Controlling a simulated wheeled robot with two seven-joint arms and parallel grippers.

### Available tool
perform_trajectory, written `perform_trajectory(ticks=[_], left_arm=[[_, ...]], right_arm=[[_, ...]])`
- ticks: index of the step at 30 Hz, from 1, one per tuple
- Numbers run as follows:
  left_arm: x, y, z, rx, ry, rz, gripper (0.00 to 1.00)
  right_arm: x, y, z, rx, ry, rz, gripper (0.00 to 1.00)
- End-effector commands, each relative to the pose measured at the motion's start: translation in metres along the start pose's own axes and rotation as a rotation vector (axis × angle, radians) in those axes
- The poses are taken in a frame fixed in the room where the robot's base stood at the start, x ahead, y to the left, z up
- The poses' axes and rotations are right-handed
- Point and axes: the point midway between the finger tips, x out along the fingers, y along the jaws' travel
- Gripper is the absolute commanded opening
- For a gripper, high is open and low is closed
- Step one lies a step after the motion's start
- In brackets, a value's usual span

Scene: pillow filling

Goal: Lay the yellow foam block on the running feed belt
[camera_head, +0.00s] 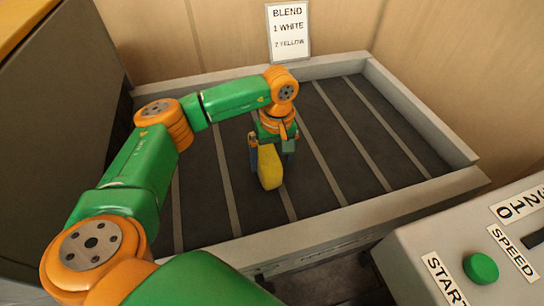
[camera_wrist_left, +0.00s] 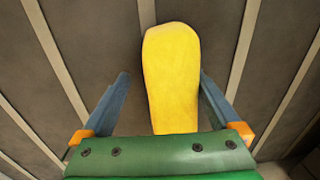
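The yellow foam block (camera_head: 269,168) is on the dark feed belt (camera_head: 330,150), below my left gripper (camera_head: 270,152). It appears to lie on the belt, though contact underneath is hidden. In the left wrist view the yellow foam block (camera_wrist_left: 172,75) sits between the two blue fingers of my left gripper (camera_wrist_left: 165,76). The fingers are spread, with a clear gap on the left side of the block and a thin gap on the right. My right gripper is not in view.
A pale raised rim (camera_head: 350,218) surrounds the belt, which has light cross stripes and much free room. A control box (camera_head: 450,250) with a green button (camera_head: 481,268) stands front right. A sign (camera_head: 288,32) reads "BLEND 1 WHITE 2 YELLOW".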

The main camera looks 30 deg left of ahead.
Motion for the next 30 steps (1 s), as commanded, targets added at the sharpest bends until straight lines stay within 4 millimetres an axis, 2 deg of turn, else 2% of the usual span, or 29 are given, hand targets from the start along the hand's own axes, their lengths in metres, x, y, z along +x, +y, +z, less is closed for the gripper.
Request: perform_trajectory(ticks=[4,7,14,18,22,30], left_arm=[[-0.017,-0.001,0.000,0.000,0.000,0.001,0.96],[-0.030,0.001,-0.001,0.000,0.003,0.005,0.96],[-0.088,0.000,0.000,0.000,0.003,0.006,0.96],[-0.121,-0.001,0.000,0.000,0.002,0.002,0.96],[-0.132,-0.001,0.000,0.001,0.001,0.001,0.96],[-0.132,-0.001,0.000,0.001,0.000,0.000,0.96]], right_arm=[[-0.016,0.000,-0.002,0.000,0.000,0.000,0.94],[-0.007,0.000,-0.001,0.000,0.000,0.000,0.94],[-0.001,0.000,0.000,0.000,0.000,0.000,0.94],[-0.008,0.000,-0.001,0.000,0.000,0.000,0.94],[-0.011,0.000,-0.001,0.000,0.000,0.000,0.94],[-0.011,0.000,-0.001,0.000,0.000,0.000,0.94]])
